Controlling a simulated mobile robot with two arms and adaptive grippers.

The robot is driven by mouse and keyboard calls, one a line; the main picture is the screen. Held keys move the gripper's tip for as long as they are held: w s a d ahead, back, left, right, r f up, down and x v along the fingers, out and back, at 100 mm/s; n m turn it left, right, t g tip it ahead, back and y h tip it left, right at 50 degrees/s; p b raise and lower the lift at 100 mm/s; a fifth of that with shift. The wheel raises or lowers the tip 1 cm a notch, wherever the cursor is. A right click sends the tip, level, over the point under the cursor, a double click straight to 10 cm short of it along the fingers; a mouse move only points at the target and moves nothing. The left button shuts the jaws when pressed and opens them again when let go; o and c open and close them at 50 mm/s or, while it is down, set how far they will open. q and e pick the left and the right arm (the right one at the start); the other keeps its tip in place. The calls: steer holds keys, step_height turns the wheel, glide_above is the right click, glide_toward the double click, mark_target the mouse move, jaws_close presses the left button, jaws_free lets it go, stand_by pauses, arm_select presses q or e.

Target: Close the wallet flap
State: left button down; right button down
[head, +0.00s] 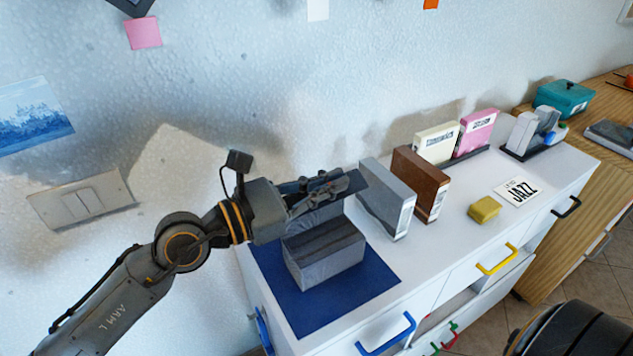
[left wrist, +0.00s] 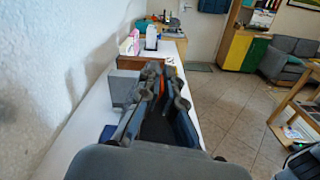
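A grey box-shaped wallet (head: 325,262) sits on a blue mat (head: 345,300) at the near end of the white cabinet top. Its top has a dark lengthwise band. A grey panel (head: 312,217), seemingly its flap, stands up behind it, partly hidden by my left gripper. My left gripper (head: 345,184) is above and behind the wallet, pointing right along the cabinet. In the left wrist view its fingers (left wrist: 160,98) are apart, with nothing clearly held between them. I cannot tell whether it touches the panel. My right gripper is in neither view.
A grey case (head: 387,200) and a brown case (head: 420,185) stand right of the mat. Further along are a yellow block (head: 484,209), a JAZZ card (head: 517,192), and cream (head: 437,143) and pink (head: 478,134) cases. The wall is close behind my left arm.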

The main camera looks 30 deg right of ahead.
arm_select(q)
steer(key=shift+s+f, duration=0.2)
steer(key=shift+f, duration=0.25)
steer(key=shift+s+f, duration=0.2)
steer(key=shift+f, duration=0.25)
steer(key=shift+s+f, duration=0.15)
steer(key=shift+s, duration=0.1)
steer(key=shift+s+d+f, duration=0.1)
steer(key=shift+s+f, duration=0.5)
steer(key=shift+f, duration=0.35)
steer(key=c, duration=1.6)
jaws_free()
steer(key=shift+r, duration=0.2)
steer(key=shift+o, duration=0.2)
steer(key=a, duration=1.2)
steer(key=shift+r, duration=0.15)
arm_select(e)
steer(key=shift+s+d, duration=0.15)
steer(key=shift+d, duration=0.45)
